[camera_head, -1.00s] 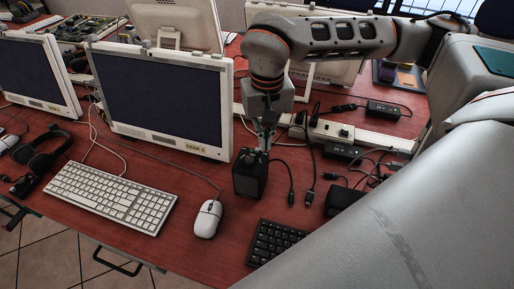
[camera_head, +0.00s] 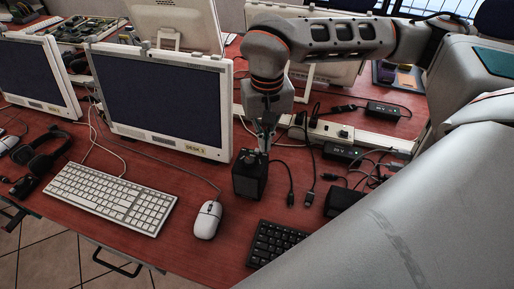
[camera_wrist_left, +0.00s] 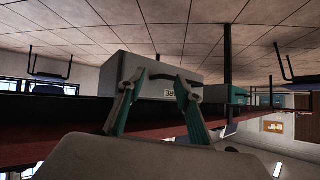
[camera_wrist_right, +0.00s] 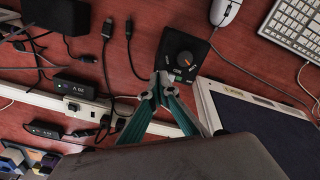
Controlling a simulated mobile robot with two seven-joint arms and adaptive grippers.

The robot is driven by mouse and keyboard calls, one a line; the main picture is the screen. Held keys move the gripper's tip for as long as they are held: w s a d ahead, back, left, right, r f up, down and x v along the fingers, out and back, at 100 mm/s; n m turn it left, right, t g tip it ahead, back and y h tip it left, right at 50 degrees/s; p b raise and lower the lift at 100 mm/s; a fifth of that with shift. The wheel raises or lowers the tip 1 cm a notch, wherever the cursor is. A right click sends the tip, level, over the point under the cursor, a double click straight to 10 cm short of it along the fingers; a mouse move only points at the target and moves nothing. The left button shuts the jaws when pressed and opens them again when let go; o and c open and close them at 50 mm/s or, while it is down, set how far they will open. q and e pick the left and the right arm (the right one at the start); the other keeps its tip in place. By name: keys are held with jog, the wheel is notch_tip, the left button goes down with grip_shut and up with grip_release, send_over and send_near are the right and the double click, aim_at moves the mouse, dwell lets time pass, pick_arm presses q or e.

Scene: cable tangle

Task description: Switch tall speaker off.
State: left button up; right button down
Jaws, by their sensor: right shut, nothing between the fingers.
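The tall speaker (camera_head: 250,178) is a black box standing on the red desk, right of the white mouse. My right gripper (camera_head: 265,146) points down at the speaker's back top edge. In the right wrist view its fingertips (camera_wrist_right: 164,78) are together beside the green patch and hold nothing. I cannot tell whether they touch the top. My left gripper (camera_wrist_left: 160,79) is open and empty, away from the desk items, before a grey box-like shape.
A second black box (camera_head: 343,198) stands to the right, partly behind my arm. Loose cable plugs (camera_head: 308,198) lie between the boxes. A power trunking strip (camera_head: 330,131) runs behind.

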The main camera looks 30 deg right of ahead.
jog(key=shift+f+b, duration=0.3)
jog(key=shift+f, duration=0.4)
jog(key=shift+r+p, duration=0.2)
jog(key=shift+p, duration=0.1)
dwell(0.5)
jog(key=shift+w+a, duration=1.4)
jog(key=shift+w, duration=0.2)
dwell(1.0)
dwell(0.3)
notch_tip(320, 180, up, 6)
jog(key=p, duration=0.5)
jog(key=shift+s+d, duration=0.15)
dwell(0.4)
dwell(0.4)
